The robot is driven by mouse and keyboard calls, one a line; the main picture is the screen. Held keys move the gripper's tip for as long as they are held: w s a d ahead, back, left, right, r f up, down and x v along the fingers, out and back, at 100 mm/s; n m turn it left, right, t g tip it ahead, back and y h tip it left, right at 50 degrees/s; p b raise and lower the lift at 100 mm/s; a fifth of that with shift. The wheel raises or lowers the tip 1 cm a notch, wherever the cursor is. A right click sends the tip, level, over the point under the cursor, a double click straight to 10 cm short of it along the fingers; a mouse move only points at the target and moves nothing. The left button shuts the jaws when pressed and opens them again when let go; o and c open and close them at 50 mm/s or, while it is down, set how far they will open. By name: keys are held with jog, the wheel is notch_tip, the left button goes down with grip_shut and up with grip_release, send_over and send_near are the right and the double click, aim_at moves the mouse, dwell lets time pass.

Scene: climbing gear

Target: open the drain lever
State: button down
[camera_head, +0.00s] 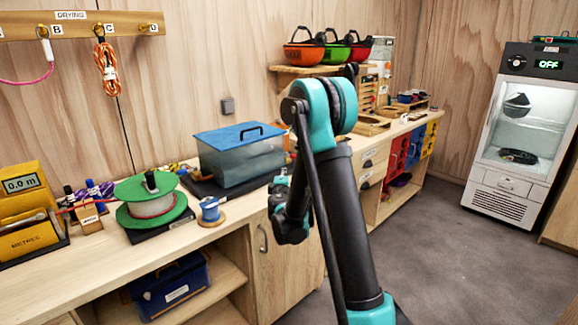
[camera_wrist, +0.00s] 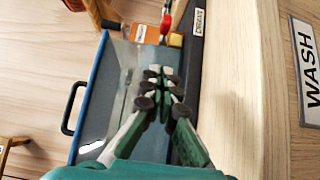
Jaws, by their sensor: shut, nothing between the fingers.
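The clear tub (camera_head: 243,160) with a blue lid (camera_head: 238,136) stands on the counter, on a dark tray. In the wrist view the tub (camera_wrist: 112,85) lies left of and beneath my gripper (camera_wrist: 160,73), whose fingertips are together and empty. In the head view my gripper (camera_head: 279,185) is at the tub's right front, partly hidden by my arm.
A green spool (camera_head: 150,200) and a small blue spool (camera_head: 210,212) stand left of the tub. The dark tray edge (camera_wrist: 188,75) carries a label. Helmets sit on a shelf (camera_head: 305,70) behind.

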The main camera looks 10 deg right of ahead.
jog(key=w, duration=0.3)
jog(key=w+d, duration=0.1)
jog(key=w, duration=0.4)
jog(key=shift+w+d, duration=0.25)
jog(key=shift+w, duration=0.15)
jog(key=shift+w+d, duration=1.6)
jog(key=shift+d, duration=0.05)
